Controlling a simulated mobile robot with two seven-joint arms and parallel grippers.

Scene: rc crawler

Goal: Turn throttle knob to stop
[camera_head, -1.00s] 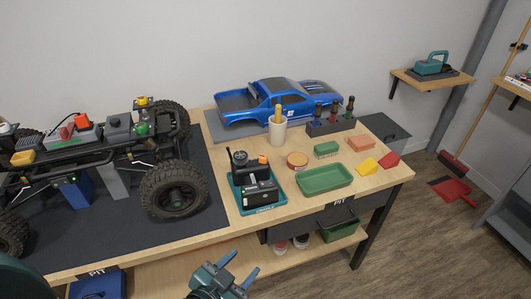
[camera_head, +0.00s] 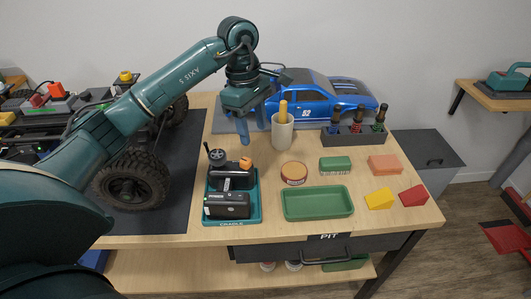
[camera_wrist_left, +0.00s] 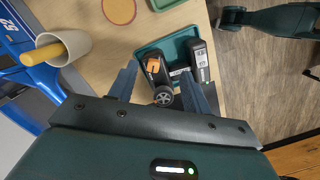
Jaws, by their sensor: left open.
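A dark radio controller (camera_head: 229,180) stands in a teal cradle tray (camera_head: 252,208) on the bench. It has a black wheel (camera_head: 216,157) on a post and an orange knob (camera_head: 246,163) on top. I cannot tell for sure which one is the throttle knob. My left gripper (camera_head: 254,128) hangs open and empty above and behind the controller, fingers pointing down. In the left wrist view the controller's orange knob (camera_wrist_left: 153,65) and its wheel (camera_wrist_left: 163,97) show between the open fingers, apart from them. My right gripper is not in view.
A cup (camera_head: 282,132) with a yellow handle stands right of the gripper. The blue car body (camera_head: 312,98) is behind it. A round tin (camera_head: 294,172) and green tray (camera_head: 317,203) lie to the right. The crawler's wheel (camera_head: 133,190) is at left, below my arm.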

